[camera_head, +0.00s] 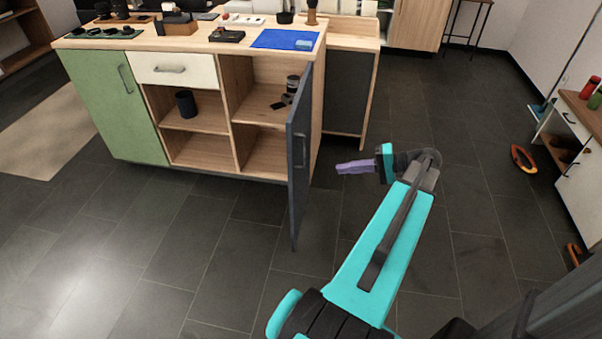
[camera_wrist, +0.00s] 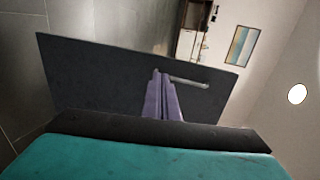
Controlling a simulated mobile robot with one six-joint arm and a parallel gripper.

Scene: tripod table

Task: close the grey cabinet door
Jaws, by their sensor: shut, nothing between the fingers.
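The grey cabinet door (camera_head: 297,185) stands wide open, swung out from the right end of the wooden cabinet (camera_head: 230,157). Its bar handle (camera_head: 300,150) is near the free edge. My gripper (camera_head: 340,168), with purple fingers, is shut and empty to the right of the door, with a visible gap between them in the head view. In the wrist view the door (camera_wrist: 95,75) fills the middle as a tilted dark panel. The fingertips (camera_wrist: 161,75) point at it, beside the handle (camera_wrist: 190,83). The lower part of the door is hidden there by my gripper.
Behind the door, open shelves hold a dark cup (camera_head: 186,103) and small items. A green door (camera_head: 117,105) and a white drawer (camera_head: 172,70) are closed. A white cabinet (camera_head: 580,165) stands at the right. An orange ring-shaped object (camera_head: 523,158) lies near it. The floor around the door is clear.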

